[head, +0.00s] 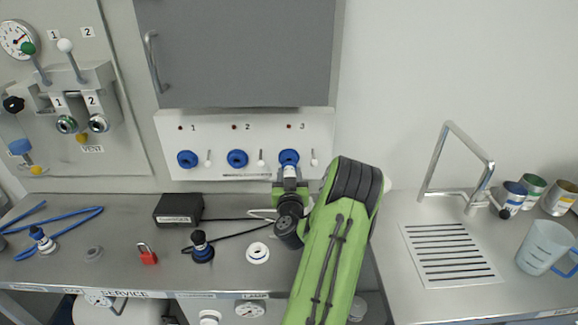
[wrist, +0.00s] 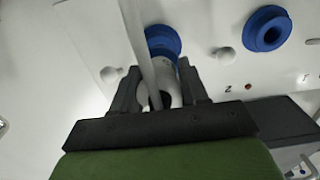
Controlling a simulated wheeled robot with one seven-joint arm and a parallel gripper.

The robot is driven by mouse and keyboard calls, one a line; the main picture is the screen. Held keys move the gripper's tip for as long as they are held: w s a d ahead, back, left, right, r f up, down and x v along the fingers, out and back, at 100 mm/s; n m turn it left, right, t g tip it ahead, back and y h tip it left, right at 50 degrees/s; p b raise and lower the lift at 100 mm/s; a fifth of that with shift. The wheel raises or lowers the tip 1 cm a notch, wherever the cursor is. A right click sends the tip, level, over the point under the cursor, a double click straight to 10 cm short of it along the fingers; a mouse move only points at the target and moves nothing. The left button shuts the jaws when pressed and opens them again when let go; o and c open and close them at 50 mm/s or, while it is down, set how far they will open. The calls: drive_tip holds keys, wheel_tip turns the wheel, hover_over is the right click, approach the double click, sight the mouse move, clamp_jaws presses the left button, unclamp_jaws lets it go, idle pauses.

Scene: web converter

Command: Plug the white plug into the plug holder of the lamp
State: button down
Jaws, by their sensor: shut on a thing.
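My gripper (head: 289,182) is at the wall panel, in front of the blue plug holder (head: 289,157) under label 3. It is shut on the white plug (head: 289,171). In the wrist view my gripper (wrist: 160,90) has the plug (wrist: 187,80) between its fingers. The plug's front end is at the blue holder (wrist: 162,40); I cannot tell how far inside it is. A pale cable (wrist: 140,40) crosses in front of the plug. The small red lamp 3 (head: 289,126) is above the holder.
Blue holders 1 (head: 187,159) and 2 (head: 237,159) are to the left, with white toggles beside them. A grey cabinet (head: 240,50) hangs above. On the counter are a black box (head: 178,208), a red padlock (head: 148,257) and a white ring (head: 257,253).

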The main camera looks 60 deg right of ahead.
drive_tip(key=b+v, duration=0.4)
drive_tip(key=b, duration=0.1)
drive_tip(key=shift+s+a, duration=0.2)
drive_tip(key=shift+a, duration=0.15)
drive_tip(key=shift+w, duration=0.1)
